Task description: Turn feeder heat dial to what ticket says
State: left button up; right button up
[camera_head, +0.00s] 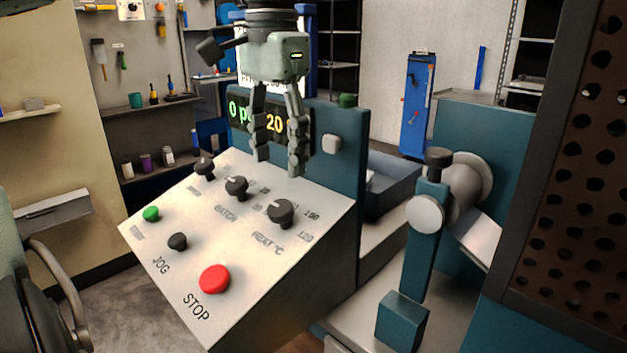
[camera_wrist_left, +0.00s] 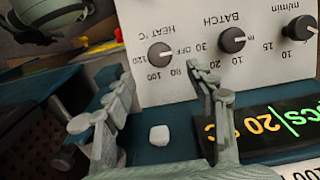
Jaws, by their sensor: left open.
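The heat dial (camera_head: 280,213), a black knob with a pale mark, sits at the right end of the dial row on the sloped white panel. It also shows in the wrist view (camera_wrist_left: 160,54), beside upside-down marks OFF, 80, 100 and 120. Its exact setting is hard to tell. My left gripper (camera_head: 280,163) is open and empty, pointing down above and behind the dial, apart from it. Its fingers (camera_wrist_left: 158,78) show in the wrist view. A white sheet (camera_head: 243,68), possibly the ticket, stands behind the gripper; its text is mostly hidden. My right gripper is out of view.
The batch dial (camera_head: 237,187) and another dial (camera_head: 204,167) stand to the left. A red STOP button (camera_head: 214,279), green button (camera_head: 151,214) and black JOG button (camera_head: 177,242) lie nearer. A display (camera_head: 240,112) and white square button (camera_head: 332,142) are behind.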

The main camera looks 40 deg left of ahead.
aim_at(280, 205)
pick_arm(q)
jog(key=shift+w+f, duration=0.1)
jog(key=shift+w, duration=0.05)
jog(key=shift+f, duration=0.4)
jog(key=f, duration=0.5)
jog(key=shift+s+f, duration=0.1)
jog(key=shift+s, duration=0.15)
jog(key=shift+f, duration=0.7)
jog(key=shift+c, duration=0.7)
jog(key=c, duration=1)
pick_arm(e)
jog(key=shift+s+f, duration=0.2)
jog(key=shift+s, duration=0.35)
